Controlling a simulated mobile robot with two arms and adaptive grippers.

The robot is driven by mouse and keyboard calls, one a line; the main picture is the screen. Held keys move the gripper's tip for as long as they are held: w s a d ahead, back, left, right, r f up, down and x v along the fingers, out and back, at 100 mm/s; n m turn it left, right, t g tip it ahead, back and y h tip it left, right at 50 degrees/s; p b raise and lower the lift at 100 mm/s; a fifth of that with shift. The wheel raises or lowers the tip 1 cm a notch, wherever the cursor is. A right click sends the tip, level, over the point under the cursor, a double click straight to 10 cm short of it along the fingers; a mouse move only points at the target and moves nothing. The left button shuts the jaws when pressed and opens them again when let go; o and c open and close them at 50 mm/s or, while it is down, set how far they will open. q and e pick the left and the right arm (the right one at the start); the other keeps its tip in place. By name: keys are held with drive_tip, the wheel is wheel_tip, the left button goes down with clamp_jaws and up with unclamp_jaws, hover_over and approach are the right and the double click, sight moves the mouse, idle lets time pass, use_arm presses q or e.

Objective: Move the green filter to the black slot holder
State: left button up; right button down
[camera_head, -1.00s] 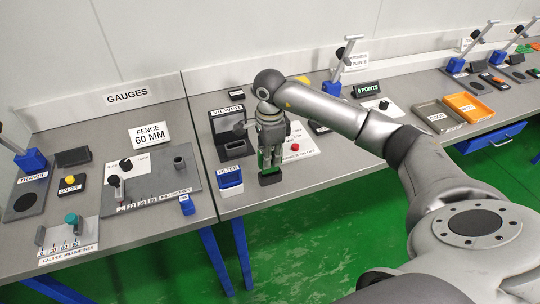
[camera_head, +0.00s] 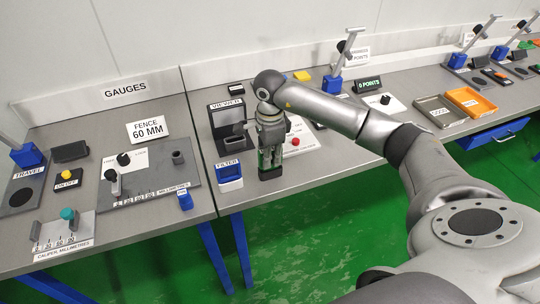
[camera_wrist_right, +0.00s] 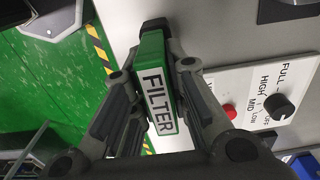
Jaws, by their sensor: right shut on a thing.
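The green filter (camera_wrist_right: 152,62), with a white FILTER label, is upright between the fingers of my right gripper (camera_wrist_right: 158,95) in the wrist view. In the head view my right gripper (camera_head: 270,160) is shut on it, low over the table's front edge. The black slot holder (camera_head: 270,173) is directly under the filter, and its dark end also shows in the wrist view (camera_wrist_right: 155,24). The filter's lower end meets or nearly meets the holder; I cannot tell how deep it is in the slot. My left gripper is out of view.
A blue FILTER box (camera_head: 229,177) stands just left of the holder. The black viewer (camera_head: 224,120) is behind it. A white panel with a red button (camera_head: 295,141) lies to the right. Green floor lies beyond the front edge.

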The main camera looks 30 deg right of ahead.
drive_tip(key=shift+f+b, duration=0.4)
drive_tip(key=shift+f, duration=0.15)
drive_tip(key=c, duration=1.3)
unclamp_jaws()
drive_tip(key=shift+c, duration=0.2)
drive_tip(key=shift+r, duration=0.1)
wheel_tip(320, 180, up, 12)
